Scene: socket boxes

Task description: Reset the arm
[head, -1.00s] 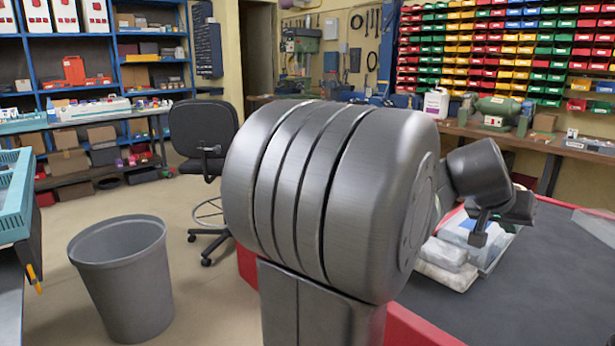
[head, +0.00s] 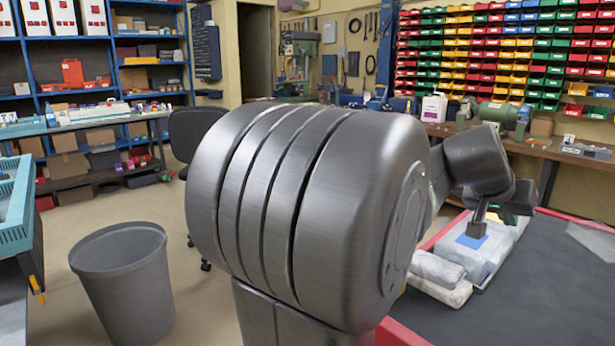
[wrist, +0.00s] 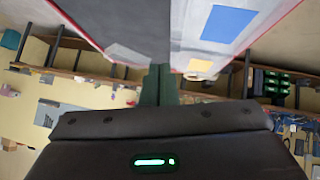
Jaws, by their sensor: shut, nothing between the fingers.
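My arm fills the middle of the head view, with its large grey shoulder joint in front and the dark wrist beyond it at the right. My gripper (head: 476,229) points down over a grey box with a blue label (head: 470,241); I cannot tell whether it touches it. In the wrist view, my gripper's dark fingers (wrist: 160,84) are together with nothing between them. That view also shows the blue label (wrist: 228,22) and a yellow label (wrist: 201,66) on a pale surface. Much of the arm behind the shoulder is hidden.
Pale packs (head: 440,282) lie on the dark, red-edged table (head: 535,290). A grey bin (head: 122,280) stands on the floor at left. A black chair (head: 190,135) is partly hidden by the arm. The workbench with a green grinder (head: 497,115) is behind.

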